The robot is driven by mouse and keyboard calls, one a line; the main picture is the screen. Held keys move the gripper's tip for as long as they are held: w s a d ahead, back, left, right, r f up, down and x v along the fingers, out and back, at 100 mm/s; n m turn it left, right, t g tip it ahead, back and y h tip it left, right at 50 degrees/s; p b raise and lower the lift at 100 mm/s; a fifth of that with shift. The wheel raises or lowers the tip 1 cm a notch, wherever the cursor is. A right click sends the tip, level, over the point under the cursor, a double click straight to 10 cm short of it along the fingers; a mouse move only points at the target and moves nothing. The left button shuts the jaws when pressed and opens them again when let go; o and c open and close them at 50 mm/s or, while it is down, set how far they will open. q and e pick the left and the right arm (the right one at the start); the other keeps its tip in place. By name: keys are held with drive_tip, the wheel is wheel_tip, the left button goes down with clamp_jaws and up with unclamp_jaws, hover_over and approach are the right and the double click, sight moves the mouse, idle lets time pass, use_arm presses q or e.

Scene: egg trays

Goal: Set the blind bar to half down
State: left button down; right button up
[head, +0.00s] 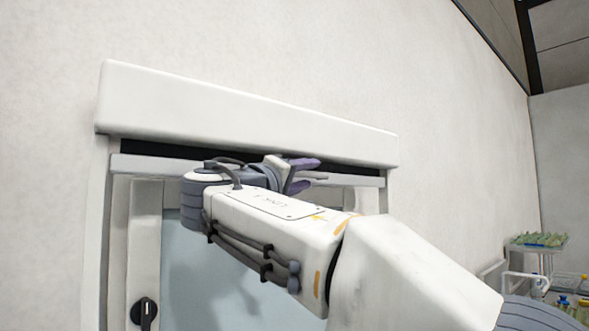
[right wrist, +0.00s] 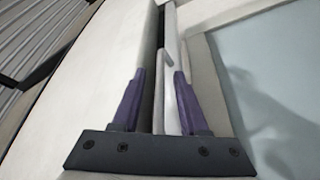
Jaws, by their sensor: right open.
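The blind bar (head: 150,165) is a pale grey strip across the top of the window, just below the white blind housing (head: 245,112), with a dark gap between them. My right gripper (head: 307,171) is at the bar, right of its middle, and its arm hides part of it. In the right wrist view the purple fingers of the right gripper (right wrist: 160,73) stand open, one on each side of a pale strip that looks like the bar (right wrist: 173,45). I cannot tell whether they touch it. My left gripper is not in view.
The window pane (head: 205,275) and its frame lie below the bar, with a black handle (head: 144,312) at lower left. A rack with a tray of green items (head: 537,243) stands at the far right. The wall around the housing is bare.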

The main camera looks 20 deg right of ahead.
clamp_jaws()
idle(1.4)
